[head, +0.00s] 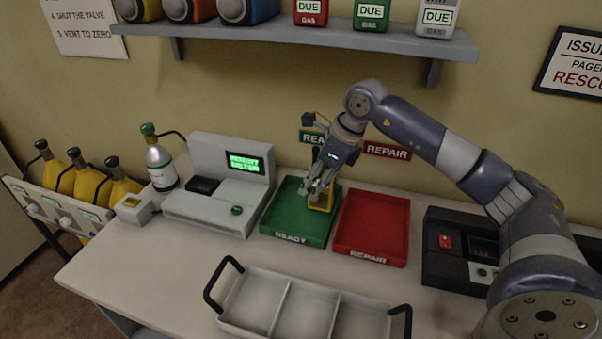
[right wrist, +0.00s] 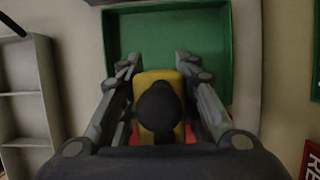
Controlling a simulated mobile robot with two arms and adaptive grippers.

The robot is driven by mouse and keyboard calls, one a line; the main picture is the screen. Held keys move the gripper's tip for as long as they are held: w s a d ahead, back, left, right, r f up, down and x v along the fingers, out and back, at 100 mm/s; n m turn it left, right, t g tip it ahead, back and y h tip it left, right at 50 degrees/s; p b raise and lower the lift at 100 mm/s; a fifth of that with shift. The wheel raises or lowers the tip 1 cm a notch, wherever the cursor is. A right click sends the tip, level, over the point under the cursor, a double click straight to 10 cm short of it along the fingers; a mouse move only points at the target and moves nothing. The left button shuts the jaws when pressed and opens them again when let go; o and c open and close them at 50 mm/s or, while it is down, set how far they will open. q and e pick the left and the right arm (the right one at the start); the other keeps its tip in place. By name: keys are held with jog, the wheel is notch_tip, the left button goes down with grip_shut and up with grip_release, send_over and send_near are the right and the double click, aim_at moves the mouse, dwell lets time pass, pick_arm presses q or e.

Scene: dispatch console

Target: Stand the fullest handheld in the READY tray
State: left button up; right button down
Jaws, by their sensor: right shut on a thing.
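The green READY tray (head: 283,236) lies on the bench beside the red REPAIR tray (head: 372,252). My right gripper (head: 319,190) is over the right part of the READY tray, pointing down. It is shut on a yellow handheld (head: 321,207), which looks upright. In the right wrist view the yellow handheld (right wrist: 158,78) with a black top sits between the fingers, and the green tray (right wrist: 165,38) shows beyond it. I cannot tell whether its base touches the tray floor. The fingers hide part of it. My left gripper is not in view.
An empty grey carrier (head: 258,290) with compartments and black handles stands at the front. A grey console (head: 212,205) with a green-lit screen is left of the READY tray. A dark device (head: 445,265) is at the right. A shelf (head: 290,34) with several items hangs above.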

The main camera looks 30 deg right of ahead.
jog(key=shift+w+d+f+p, duration=0.35)
jog(key=shift+w+f+p, duration=0.3)
jog(key=shift+w, duration=0.7)
jog(key=shift+w+d+f+p, duration=0.35)
jog(key=shift+w+f+p, duration=0.3)
jog(key=shift+w, duration=0.65)
jog(key=shift+w+d+f+p, duration=0.35)
jog(key=shift+w+f+p, duration=0.3)
jog(key=shift+w, duration=0.7)
jog(key=shift+f+b, duration=0.3)
jog(key=shift+f, duration=0.05)
jog(key=c, duration=1.2)
grip_release()
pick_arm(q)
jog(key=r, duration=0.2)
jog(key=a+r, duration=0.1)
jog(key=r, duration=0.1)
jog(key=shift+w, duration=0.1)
